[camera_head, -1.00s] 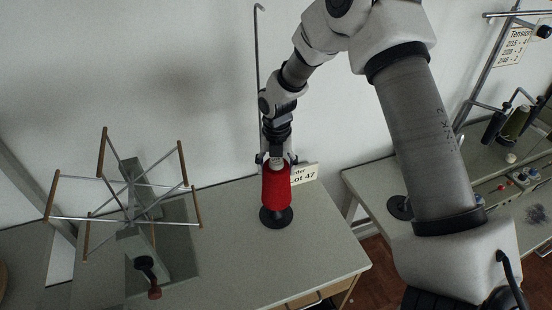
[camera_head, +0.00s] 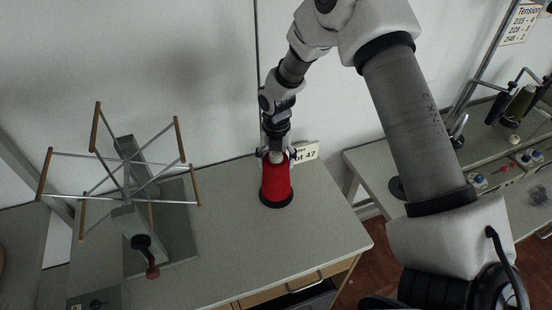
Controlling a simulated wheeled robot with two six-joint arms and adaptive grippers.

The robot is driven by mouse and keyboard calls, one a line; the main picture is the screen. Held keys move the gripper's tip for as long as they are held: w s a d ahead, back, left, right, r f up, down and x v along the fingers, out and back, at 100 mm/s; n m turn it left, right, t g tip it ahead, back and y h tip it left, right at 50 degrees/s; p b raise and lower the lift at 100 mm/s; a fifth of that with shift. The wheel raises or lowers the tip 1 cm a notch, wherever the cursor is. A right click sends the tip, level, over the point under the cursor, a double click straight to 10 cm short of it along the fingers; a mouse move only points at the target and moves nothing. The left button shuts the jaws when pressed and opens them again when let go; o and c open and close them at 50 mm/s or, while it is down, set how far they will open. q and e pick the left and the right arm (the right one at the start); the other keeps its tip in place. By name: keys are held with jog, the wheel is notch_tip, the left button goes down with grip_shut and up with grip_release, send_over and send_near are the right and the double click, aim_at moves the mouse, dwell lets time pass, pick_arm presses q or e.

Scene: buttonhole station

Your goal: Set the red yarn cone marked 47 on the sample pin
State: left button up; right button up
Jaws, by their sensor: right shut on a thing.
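The red yarn cone (camera_head: 276,182) stands upright over a round black base (camera_head: 288,203) on the grey table. Only a thin rim of that base shows around its foot. Any pin inside the cone is hidden, and I can read no number on the yarn. My right gripper (camera_head: 276,157) comes down from above and is shut on the pale top of the cone. A card (camera_head: 306,153) reading "Lot 47" stands right behind, partly covered by the gripper. My left gripper is not in view.
A yarn swift (camera_head: 128,192) with wooden-tipped arms and a crank stands to the left on the table (camera_head: 235,255). A thin upright rod (camera_head: 257,80) rises behind the cone. At right, past a gap, another bench (camera_head: 370,163) carries dark cones. The table front is clear.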

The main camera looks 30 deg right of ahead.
jog(key=shift+f, duration=0.45)
dwell(0.3)
jog(key=o, duration=1.8)
notch_tip(320, 180, up, 12)
jog(key=shift+s, duration=0.1)
